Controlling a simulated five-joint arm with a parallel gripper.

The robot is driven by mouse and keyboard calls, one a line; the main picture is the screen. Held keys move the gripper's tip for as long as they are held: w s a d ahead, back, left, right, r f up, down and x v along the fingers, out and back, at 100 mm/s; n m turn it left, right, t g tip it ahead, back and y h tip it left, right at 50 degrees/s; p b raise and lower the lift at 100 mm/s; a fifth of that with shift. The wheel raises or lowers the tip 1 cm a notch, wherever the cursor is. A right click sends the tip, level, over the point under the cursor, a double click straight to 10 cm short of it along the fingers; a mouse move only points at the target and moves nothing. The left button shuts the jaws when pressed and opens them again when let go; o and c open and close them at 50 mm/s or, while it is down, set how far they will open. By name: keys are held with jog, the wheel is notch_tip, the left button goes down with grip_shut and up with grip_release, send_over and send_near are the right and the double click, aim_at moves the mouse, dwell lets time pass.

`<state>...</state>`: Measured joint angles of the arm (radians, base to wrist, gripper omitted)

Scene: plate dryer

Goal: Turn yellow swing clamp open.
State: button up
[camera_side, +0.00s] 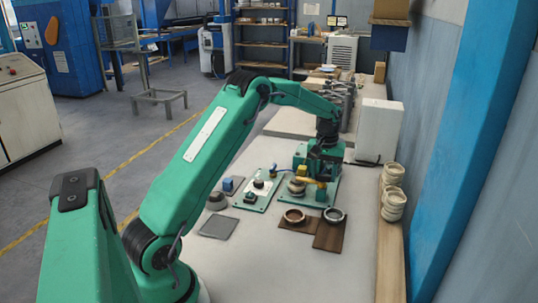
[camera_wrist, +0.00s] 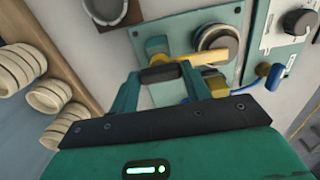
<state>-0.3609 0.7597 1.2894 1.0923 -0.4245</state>
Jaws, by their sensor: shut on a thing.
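The yellow swing clamp (camera_wrist: 204,58) is a yellow bar with a dark grip (camera_wrist: 160,74) at its left end in the wrist view. My gripper (camera_wrist: 160,75) is shut on that dark grip. The bar's right end reaches the lower edge of a round metal cap (camera_wrist: 217,40) on a green base plate (camera_wrist: 140,38). In the side view the clamp (camera_side: 314,182) shows low beside the round part (camera_side: 297,188), under my gripper (camera_side: 322,172). My arm hides part of the fixture there, and the fingertips are hard to make out.
Left of the fixture lies a panel with a dark knob (camera_side: 259,184). In front are two brown mats with a copper ring (camera_side: 294,216) and a silver ring (camera_side: 334,215). Cream stacked rings (camera_side: 393,204) stand on the right ledge. A white box (camera_side: 380,130) stands behind.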

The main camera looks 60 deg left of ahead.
jog(key=shift+n, duration=0.5)
jog(key=n, duration=0.3)
jog(key=shift+n, duration=0.3)
jog(key=n, duration=1.3)
jog(key=shift+n, duration=0.3)
jog(key=o, duration=1.4)
jog(key=shift+r, duration=0.1)
